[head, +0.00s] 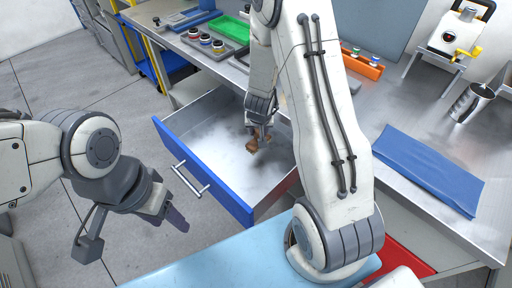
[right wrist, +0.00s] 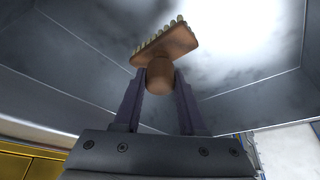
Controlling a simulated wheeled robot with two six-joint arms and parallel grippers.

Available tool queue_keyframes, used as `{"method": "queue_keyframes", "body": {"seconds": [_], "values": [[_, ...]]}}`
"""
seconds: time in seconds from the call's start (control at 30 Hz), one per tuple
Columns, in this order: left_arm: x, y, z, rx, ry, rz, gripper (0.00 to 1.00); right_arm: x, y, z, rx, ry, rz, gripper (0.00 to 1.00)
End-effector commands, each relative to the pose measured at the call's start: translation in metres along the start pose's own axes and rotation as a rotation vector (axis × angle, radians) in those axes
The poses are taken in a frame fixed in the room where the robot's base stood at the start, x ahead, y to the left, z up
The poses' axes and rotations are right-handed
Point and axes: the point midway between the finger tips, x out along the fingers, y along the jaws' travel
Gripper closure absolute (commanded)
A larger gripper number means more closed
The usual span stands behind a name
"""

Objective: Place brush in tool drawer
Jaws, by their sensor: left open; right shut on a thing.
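The brush, brown with pale bristles, is in my right gripper (head: 262,127), over the open tool drawer. In the right wrist view the brush (right wrist: 165,52) is held between both fingertips of my right gripper (right wrist: 160,85), its bristles facing away. In the head view the brush (head: 252,146) is partly hidden by the fingers; I cannot tell whether it touches the drawer floor. The tool drawer (head: 200,172) has a blue front, a metal handle and an empty grey interior. My left gripper (head: 177,213) is open and empty, outside the drawer to its left.
The metal workbench (head: 400,105) bears a folded blue cloth (head: 430,168), a metal mug (head: 472,102), an orange tray (head: 362,66) and a green tray (head: 230,29). Grey floor (head: 75,85) is clear at the left.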

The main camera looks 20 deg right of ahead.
Motion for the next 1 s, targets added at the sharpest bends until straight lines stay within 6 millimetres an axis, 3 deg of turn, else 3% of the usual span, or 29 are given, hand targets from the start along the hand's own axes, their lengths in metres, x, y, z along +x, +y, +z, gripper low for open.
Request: {"method": "queue_keyframes", "body": {"seconds": [0.03,0.4,0.83,0.87,0.9,1.0], "values": [[0.01,-0.001,0.001,0.0,0.0,0.0,0.45,0.011,0.0,0.004,0.0,0.001,0.0,1.0],[0.031,-0.002,0.002,0.0,0.0,0.0,0.45,0.048,0.003,0.019,0.004,0.001,0.002,1.0],[0.034,-0.003,0.002,0.0,0.0,0.0,0.45,0.053,0.003,0.021,0.005,0.002,0.001,1.0],[0.033,-0.002,0.002,0.0,0.0,0.0,0.45,0.052,0.003,0.021,0.005,0.002,0.001,0.48],[0.033,-0.002,0.002,0.0,0.0,0.0,0.45,0.051,0.003,0.021,0.005,0.001,0.001,0.33],[0.033,-0.002,0.002,0.0,0.0,0.0,0.45,0.051,0.003,0.021,0.005,0.001,0.001,0.3]]}}
